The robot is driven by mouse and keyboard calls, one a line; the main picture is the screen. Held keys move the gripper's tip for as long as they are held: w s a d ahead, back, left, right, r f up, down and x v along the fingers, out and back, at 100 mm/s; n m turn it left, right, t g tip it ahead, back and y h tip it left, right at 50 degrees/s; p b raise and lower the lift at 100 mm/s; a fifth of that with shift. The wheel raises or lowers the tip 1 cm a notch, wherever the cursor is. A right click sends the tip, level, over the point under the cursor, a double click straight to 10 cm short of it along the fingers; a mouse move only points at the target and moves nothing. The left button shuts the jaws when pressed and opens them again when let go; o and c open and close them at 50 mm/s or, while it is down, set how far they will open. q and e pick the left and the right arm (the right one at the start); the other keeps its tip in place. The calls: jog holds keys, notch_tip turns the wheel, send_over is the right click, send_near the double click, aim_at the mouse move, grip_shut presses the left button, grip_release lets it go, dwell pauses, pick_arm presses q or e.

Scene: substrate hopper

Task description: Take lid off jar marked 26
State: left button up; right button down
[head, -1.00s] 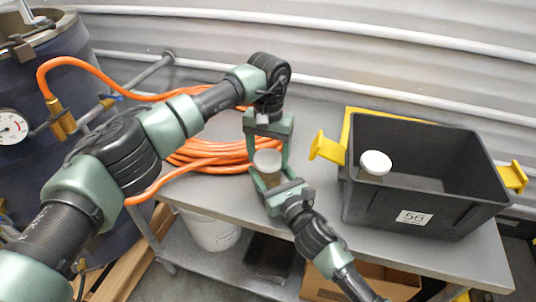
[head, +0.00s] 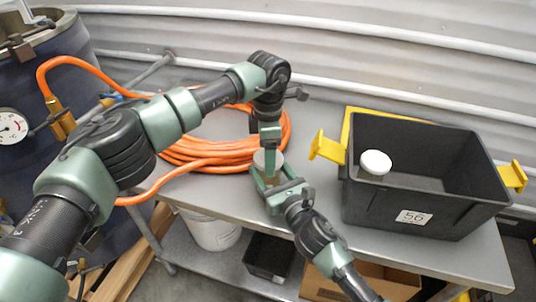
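A small jar (head: 271,177) with a white lid (head: 261,160) is held upright between my two grippers above the table's front part. My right gripper (head: 272,185) comes from below right, with its fingers on either side of the jar's body. My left gripper (head: 268,150) points down from above at the lid. Its fingers now show edge-on, one in front of the other, and the near one covers part of the lid. No number can be read on this jar.
A black crate (head: 425,205) marked 56, with yellow handles, stands at the right of the grey table (head: 215,190). Another white-lidded jar (head: 375,164) is inside it. A coiled orange hose (head: 195,152) lies behind and left of the grippers. A dark drum (head: 50,110) stands at left.

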pick_arm(q)
jog(key=n, duration=0.7)
jog(key=shift+n, duration=0.4)
jog(key=n, duration=1.4)
jog(key=shift+r, duration=0.1)
jog(key=n, duration=0.9)
jog(key=shift+w, duration=0.1)
jog(key=shift+r, duration=0.15)
jog(key=shift+r, duration=0.95)
